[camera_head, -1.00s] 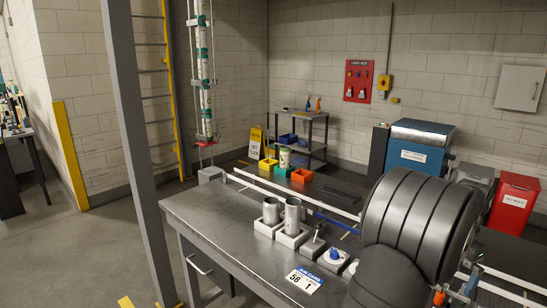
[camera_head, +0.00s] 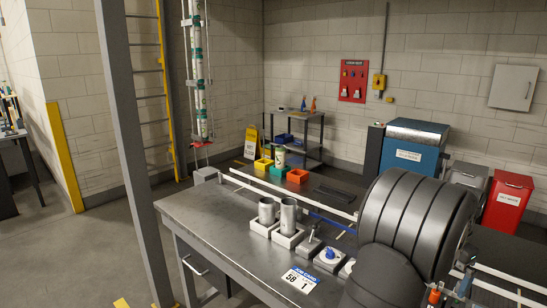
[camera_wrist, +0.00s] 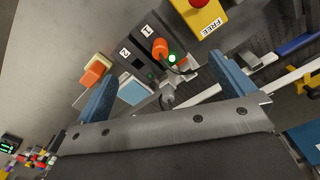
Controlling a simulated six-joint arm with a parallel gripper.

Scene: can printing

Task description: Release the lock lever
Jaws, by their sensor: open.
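The knob looks like the lock lever's handle, but I cannot be sure. My gripper (camera_wrist: 165,87) is open, its two blue fingers spread wide on either side of the housing. Nothing is held between them, and I cannot tell whether they touch anything. In the head view, a small orange knob (camera_head: 434,296) shows beside my arm, which hides most of this area.
A yellow box (camera_wrist: 222,22) labelled FREE is near the right finger. An orange button block (camera_wrist: 96,70) lies near the left finger. On the bench (camera_head: 205,225) stand grey cans (camera_head: 288,215) in white holders and a 58/1 card (camera_head: 300,279). The bench's left part is bare.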

